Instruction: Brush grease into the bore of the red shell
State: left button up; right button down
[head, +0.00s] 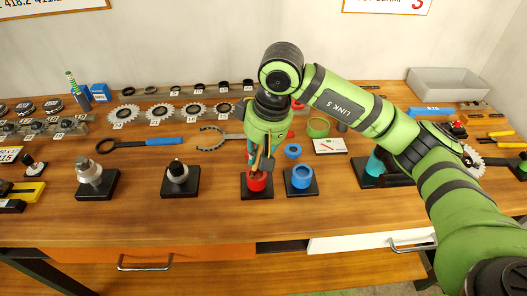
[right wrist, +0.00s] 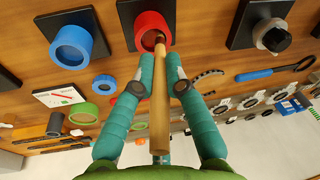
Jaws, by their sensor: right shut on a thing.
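The red shell (head: 257,182) stands upright on a dark square base on the bench, with its open bore facing up. It also shows at the top of the right wrist view (right wrist: 148,23). My right gripper (head: 262,150) is directly above it, pointing down. In the right wrist view its two teal fingers (right wrist: 159,88) are shut on the wooden handle of a brush (right wrist: 159,125). The brush's far end reaches the mouth of the red shell. I cannot tell how deep it goes or whether it touches the wall. My left gripper is not in view.
A blue shell (head: 302,177) on its own base stands close to the right of the red shell. A dark-topped part (head: 178,172) stands to the left. A green ring (head: 318,127) and a blue ring (head: 293,151) lie behind. The bench front is clear.

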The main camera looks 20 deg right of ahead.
dwell(0.4)
jog(key=shift+s+d+f+b, duration=0.1)
jog(key=shift+s+d+b, duration=0.1)
jog(key=shift+d+b, duration=0.3)
jog(key=shift+s+d, duration=0.15)
jog(key=shift+d, duration=0.25)
jog(key=shift+w+a+b, duration=0.35)
jog(key=shift+w+a, duration=0.3)
jog(key=shift+w, duration=0.2)
jog(key=shift+s, duration=0.2)
